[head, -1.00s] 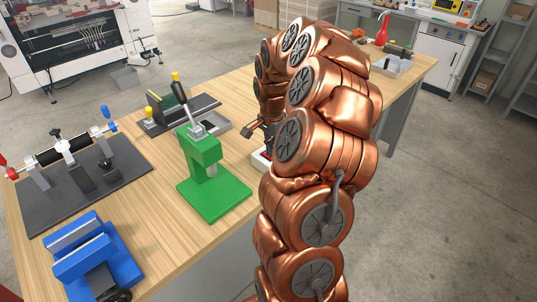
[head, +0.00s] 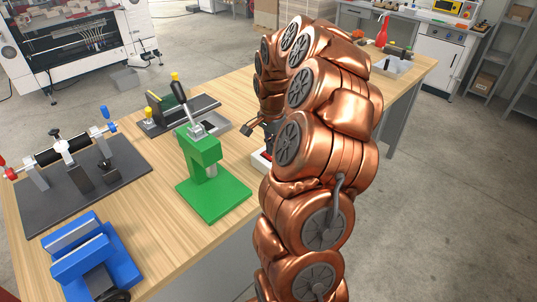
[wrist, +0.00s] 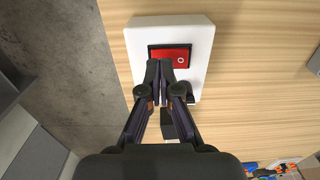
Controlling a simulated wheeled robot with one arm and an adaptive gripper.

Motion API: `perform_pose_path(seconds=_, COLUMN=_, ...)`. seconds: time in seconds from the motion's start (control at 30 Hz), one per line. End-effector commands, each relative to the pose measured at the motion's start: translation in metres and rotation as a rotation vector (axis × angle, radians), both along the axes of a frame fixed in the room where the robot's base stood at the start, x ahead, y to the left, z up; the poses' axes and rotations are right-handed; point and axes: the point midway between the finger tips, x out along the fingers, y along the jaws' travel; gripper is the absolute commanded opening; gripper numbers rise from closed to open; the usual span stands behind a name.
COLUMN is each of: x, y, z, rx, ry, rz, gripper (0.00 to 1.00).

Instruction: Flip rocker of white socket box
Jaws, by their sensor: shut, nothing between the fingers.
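The white socket box (wrist: 202,32) lies on the wooden table near its edge, in the upper middle of the wrist view. Its red rocker (wrist: 178,54) sits in a black frame, with a small white circle mark on its right part. My gripper (wrist: 166,66) is shut and empty, its fingertips over the lower edge of the rocker. I cannot tell whether the tips touch it. The fingers hide part of the box's lower half. In the head view my arm hides most of the white socket box (head: 259,160); a bit of white and red shows left of the arm.
A green press (head: 202,160) stands left of my arm on the wooden table (head: 140,222). Behind it is a grey tray (head: 212,122). A blue vise (head: 95,262) and a dark fixture plate (head: 60,200) are at the left. Bare table lies right of the box.

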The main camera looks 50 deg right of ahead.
Motion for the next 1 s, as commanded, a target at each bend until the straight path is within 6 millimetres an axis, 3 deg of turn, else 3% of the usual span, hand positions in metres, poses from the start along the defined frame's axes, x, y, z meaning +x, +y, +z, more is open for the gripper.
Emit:
perform_pose_path(seconds=0.8, x=0.000, y=0.000, z=0.053, rx=0.000, ry=0.001, rz=0.000, gripper=0.00)
perform_pose_path(seconds=1.0, x=0.000, y=0.001, z=0.056, rx=0.001, ry=0.002, rz=0.001, gripper=0.00)
